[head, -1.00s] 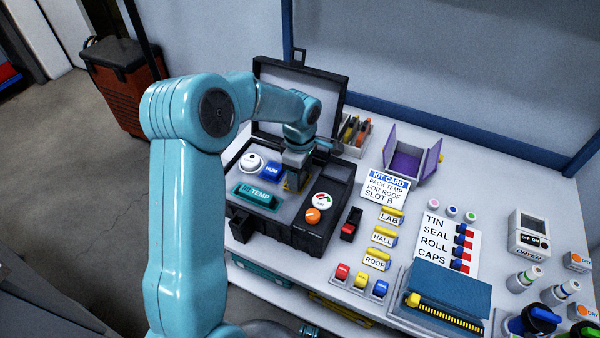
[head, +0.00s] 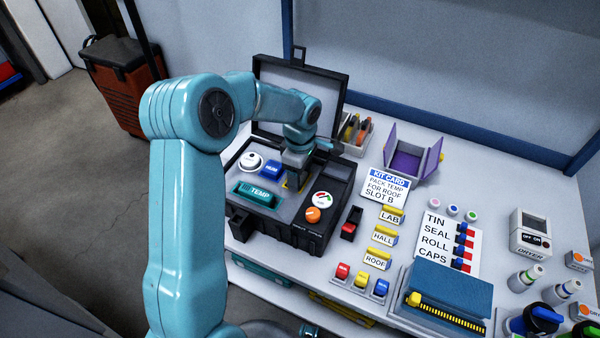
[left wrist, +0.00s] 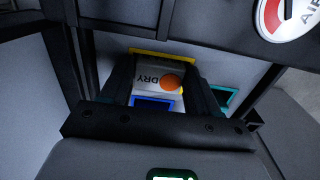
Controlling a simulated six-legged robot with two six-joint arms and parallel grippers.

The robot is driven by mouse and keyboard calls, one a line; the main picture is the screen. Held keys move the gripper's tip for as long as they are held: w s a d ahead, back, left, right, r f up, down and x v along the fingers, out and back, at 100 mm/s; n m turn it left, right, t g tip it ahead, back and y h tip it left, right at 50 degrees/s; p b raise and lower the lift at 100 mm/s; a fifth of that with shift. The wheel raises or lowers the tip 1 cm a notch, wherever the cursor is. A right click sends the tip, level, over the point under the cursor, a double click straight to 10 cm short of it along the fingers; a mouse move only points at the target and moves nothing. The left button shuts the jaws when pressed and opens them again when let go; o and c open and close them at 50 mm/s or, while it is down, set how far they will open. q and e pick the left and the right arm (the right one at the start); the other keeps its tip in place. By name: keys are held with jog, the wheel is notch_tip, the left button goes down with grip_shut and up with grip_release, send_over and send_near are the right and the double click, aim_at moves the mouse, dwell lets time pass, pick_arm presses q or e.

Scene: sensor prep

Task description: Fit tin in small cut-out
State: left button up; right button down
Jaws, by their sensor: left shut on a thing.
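My left gripper (left wrist: 160,88) is shut on a small pale tin (left wrist: 150,76) marked DRY with an orange dot, seen in the left wrist view. The tin is between the fingers, over a yellow-edged cut-out (left wrist: 165,53) in the case. I cannot tell how deep it sits. In the head view my left gripper (head: 296,162) points down into the open black case (head: 300,236); it hides the tin there. A bit of the yellow edge shows below it. My right gripper is not in view.
The case also holds a TEMP block (head: 258,195), a blue HUM block (head: 271,169), a white round piece (head: 251,161) and a round gauge (head: 321,199). A blue-edged (left wrist: 153,102) and a teal-edged cut-out lie beside the tin. The raised lid (head: 300,95) stands behind the arm.

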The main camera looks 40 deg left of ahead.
pick_arm(q)
jog(key=o, duration=1.3)
jog(key=shift+f, duration=0.1)
jog(key=shift+r+p, duration=2.4)
jog(key=shift+r, duration=1.2)
